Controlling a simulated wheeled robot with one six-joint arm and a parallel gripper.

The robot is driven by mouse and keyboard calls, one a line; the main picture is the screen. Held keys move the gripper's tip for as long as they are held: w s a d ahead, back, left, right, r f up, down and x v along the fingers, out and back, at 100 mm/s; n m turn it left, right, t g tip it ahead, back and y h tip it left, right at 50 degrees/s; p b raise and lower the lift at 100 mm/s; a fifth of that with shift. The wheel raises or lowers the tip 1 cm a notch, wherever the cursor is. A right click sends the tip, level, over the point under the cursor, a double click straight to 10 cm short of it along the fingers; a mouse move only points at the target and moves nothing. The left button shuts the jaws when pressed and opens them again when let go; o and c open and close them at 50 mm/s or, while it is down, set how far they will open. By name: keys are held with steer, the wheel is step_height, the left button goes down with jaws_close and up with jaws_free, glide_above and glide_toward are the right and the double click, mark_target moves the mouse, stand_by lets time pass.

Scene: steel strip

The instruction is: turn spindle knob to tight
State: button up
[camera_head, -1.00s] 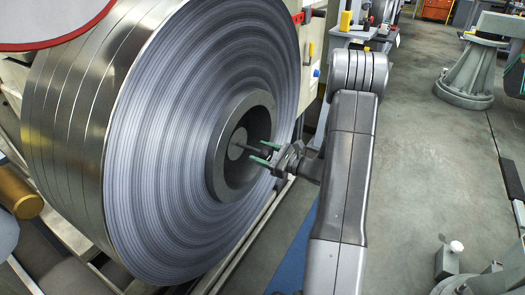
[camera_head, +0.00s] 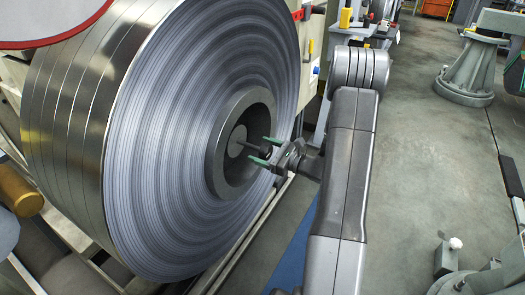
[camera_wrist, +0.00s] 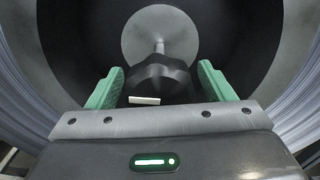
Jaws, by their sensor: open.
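The spindle knob (camera_wrist: 160,78) is black and lobed, on a thin metal shaft at the centre of a round grey hub face (camera_wrist: 160,35) in the wrist view. A short white mark (camera_wrist: 144,100) shows just below the knob. My gripper (camera_wrist: 160,68) is open, with one green finger to the left and one to the right of the knob. Gaps show between the fingers and the knob. In the head view my gripper (camera_head: 257,148) reaches toward the dark bore of the coil, and the knob is small and dark between its fingertips.
The large steel strip coil (camera_head: 190,130) fills the left, with a thick grey ring (camera_head: 216,160) around its bore. A cream machine housing (camera_head: 312,50) stands behind it. Grey floor (camera_head: 430,170) lies open to the right, with a grey pedestal (camera_head: 468,75) farther back.

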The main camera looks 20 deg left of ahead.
steer(key=s+d, duration=0.1)
steer(key=d, duration=1.2)
steer(key=shift+d+p, duration=0.25)
steer(key=shift+p, duration=0.05)
steer(key=shift+a, duration=0.15)
steer(key=a, duration=0.9)
steer(key=w+a, duration=0.1)
steer(key=a, duration=0.3)
steer(key=shift+a+b, duration=0.3)
steer(key=shift+b, duration=0.05)
